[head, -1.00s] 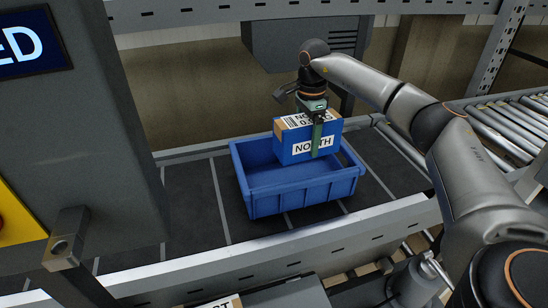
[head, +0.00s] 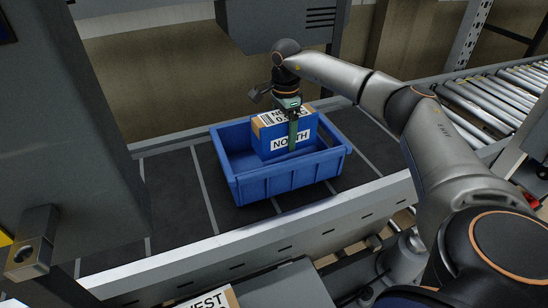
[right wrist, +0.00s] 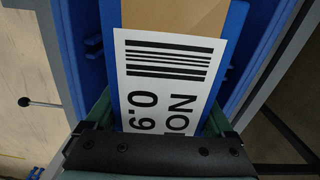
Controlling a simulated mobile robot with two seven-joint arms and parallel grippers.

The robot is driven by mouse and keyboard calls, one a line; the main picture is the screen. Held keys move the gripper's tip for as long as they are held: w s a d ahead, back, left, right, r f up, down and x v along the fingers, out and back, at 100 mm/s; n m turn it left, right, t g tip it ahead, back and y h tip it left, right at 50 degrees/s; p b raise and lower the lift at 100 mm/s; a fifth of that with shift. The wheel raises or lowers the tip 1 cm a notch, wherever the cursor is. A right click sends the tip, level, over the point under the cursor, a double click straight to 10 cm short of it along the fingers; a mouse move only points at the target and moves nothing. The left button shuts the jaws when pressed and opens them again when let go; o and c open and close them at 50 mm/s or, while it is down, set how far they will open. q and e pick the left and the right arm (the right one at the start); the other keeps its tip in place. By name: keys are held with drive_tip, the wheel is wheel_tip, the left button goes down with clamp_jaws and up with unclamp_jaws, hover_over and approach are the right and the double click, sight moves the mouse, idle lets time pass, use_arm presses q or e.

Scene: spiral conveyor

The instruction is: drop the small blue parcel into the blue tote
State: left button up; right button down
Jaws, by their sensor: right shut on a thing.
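The small blue parcel (head: 272,140) has a tan strip, a barcode label and a "NORTH" label. My right gripper (head: 293,130) is shut on it from above. The parcel's lower part is inside the blue tote (head: 290,180), toward its back right; whether it touches the tote floor is hidden by the front wall. The tote stands on the dark belt. In the right wrist view the parcel's labelled top (right wrist: 165,70) fills the space between the fingers, with blue tote walls (right wrist: 85,45) on both sides. My left gripper is not in view.
The dark belt (head: 175,190) has a pale metal rail (head: 230,245) along its front. A grey housing (head: 75,120) stands at the left and a grey box (head: 280,22) hangs behind the tote. A roller conveyor (head: 490,105) is at the right. A box marked "WEST" (head: 212,300) shows at the bottom.

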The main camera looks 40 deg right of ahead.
drive_tip(key=shift+w, duration=0.1)
unclamp_jaws()
drive_tip(key=shift+f, duration=0.1)
wheel_tip(320, 180, up, 13)
drive_tip(key=shift+f+b, duration=0.1)
drive_tip(key=shift+b, duration=0.25)
idle(0.6)
